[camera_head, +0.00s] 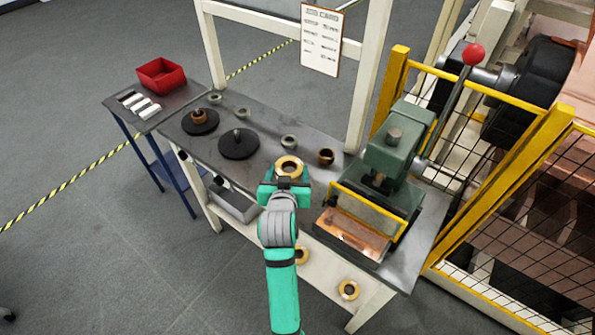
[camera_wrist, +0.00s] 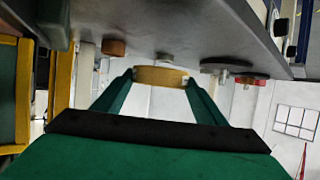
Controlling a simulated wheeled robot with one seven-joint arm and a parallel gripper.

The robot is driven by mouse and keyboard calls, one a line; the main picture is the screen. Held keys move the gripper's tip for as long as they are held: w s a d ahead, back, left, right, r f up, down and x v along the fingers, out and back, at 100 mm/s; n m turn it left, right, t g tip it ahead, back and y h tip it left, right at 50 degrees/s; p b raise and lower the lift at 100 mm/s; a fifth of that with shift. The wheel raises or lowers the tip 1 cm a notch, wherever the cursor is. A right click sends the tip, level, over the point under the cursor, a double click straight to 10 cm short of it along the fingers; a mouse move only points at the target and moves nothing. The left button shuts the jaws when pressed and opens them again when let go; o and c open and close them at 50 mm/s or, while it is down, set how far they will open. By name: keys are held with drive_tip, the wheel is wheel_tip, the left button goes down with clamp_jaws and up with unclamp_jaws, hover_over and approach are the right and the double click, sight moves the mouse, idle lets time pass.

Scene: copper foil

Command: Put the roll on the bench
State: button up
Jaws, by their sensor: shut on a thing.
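A tan-gold roll (camera_head: 289,166) with a dark hole is at the end of my arm, over the front part of the grey bench (camera_head: 262,124). My gripper (camera_head: 286,184) is shut on it. In the wrist view the same roll (camera_wrist: 160,76) sits between the two green fingers, and the bench top (camera_wrist: 190,30) appears upside down beside it. I cannot tell whether the roll touches the bench top. Part of the roll's near side is hidden by my gripper.
Two black discs (camera_head: 238,145) stand at the bench's left, one bearing a copper-brown roll (camera_head: 199,117). A brown roll (camera_head: 326,156) and small grey-green rings (camera_head: 288,142) are nearby. A green press (camera_head: 392,160) stands right. Two gold rolls (camera_head: 348,290) lie lower down.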

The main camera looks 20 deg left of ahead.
drive_tip(key=shift+w+d+f, duration=0.25)
drive_tip(key=shift+w+f, duration=0.55)
drive_tip(key=shift+f, duration=0.15)
drive_tip(key=shift+w+d+f, duration=0.1)
drive_tip(key=shift+w+f, duration=0.05)
drive_tip(key=shift+f, duration=0.75)
drive_tip(key=shift+w+d+f, duration=0.1)
drive_tip(key=shift+w+f, duration=0.05)
drive_tip(key=shift+f, duration=0.75)
drive_tip(key=shift+f, duration=0.1)
drive_tip(key=o, duration=1.1)
